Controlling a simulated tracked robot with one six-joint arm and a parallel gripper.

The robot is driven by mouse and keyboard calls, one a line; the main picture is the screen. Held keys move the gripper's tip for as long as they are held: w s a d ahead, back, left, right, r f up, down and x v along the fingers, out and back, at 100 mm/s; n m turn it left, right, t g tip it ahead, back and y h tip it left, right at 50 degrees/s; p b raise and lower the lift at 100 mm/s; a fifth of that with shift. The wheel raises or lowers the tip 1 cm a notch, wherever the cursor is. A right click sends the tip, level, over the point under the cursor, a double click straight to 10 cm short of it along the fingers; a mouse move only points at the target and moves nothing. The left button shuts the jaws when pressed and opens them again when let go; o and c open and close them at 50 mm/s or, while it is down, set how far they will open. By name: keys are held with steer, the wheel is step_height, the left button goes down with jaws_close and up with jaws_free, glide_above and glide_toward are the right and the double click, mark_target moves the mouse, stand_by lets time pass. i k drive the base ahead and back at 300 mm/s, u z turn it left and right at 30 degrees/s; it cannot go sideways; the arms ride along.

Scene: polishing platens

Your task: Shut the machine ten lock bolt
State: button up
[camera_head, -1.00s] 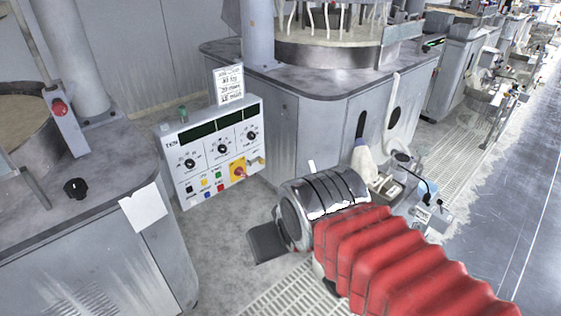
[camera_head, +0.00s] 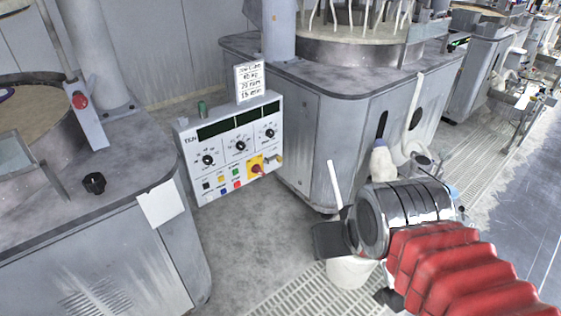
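The control box marked TEN (camera_head: 228,145) stands between two grey machines, with dials, dark displays and coloured buttons. At its lower right is a yellow plate with a red knob (camera_head: 256,167). A small brass-coloured piece (camera_head: 275,160), which looks like the lock bolt, sits beside it at the box's right edge; its position is too small to tell. My gripper (camera_head: 330,240) shows only in part, as a dark flat piece beyond my silver wrist, right of and below the box and apart from it. Its fingers cannot be made out, and nothing is seen held.
A grey machine with a paper sheet (camera_head: 162,204) and black knob (camera_head: 93,183) stands at left. Another grey cabinet (camera_head: 335,110) stands behind my arm. A white bucket (camera_head: 350,272) is below my wrist on the floor grating. Bare floor lies in front of the box.

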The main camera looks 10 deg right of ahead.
mark_target(279, 159)
steer(key=u, duration=0.2)
steer(key=i, duration=1.05)
steer(key=u, duration=1.2)
